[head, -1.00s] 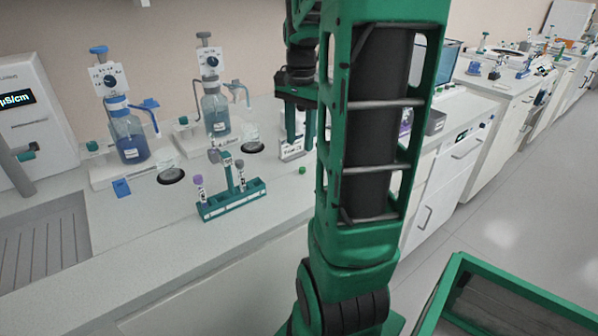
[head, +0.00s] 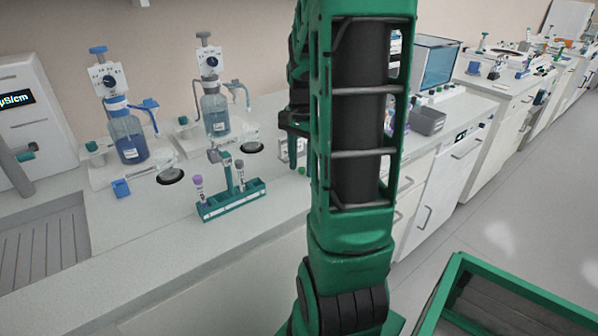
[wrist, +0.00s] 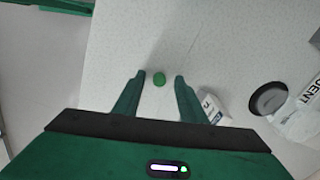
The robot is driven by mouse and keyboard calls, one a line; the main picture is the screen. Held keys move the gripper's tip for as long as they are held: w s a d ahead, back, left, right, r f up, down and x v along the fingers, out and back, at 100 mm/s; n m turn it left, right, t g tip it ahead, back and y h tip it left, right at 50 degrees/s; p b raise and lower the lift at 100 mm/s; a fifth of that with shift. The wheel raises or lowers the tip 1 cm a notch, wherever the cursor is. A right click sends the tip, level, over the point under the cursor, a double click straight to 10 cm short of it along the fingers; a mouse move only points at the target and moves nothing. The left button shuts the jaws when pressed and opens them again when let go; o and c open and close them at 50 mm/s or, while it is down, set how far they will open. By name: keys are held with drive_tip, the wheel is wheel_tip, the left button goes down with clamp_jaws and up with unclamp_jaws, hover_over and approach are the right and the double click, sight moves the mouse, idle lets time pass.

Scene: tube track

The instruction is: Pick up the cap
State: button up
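A small round green cap (wrist: 159,79) lies on the pale bench top in the wrist view. It also shows in the head view (head: 301,170), right at the left edge of my arm. My gripper (wrist: 159,76) is open. Its two green fingers point toward the bench, and the cap appears between the fingertips with a gap on each side. The fingers do not touch it. The height of the fingertips above the bench is hard to judge. In the head view my arm hides most of the gripper.
A green tube rack (head: 232,200) holding tubes stands on the bench, left of the cap. Two bottle dispensers (head: 127,135) stand behind it. In the wrist view a small white box (wrist: 214,108) is close to the right finger, and a dark round disc (wrist: 268,98) is farther right.

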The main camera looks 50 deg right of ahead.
drive_tip(key=shift+c, duration=0.7)
drive_tip(key=c, duration=0.7)
drive_tip(key=shift+c, duration=0.2)
drive_tip(key=shift+r, duration=0.2)
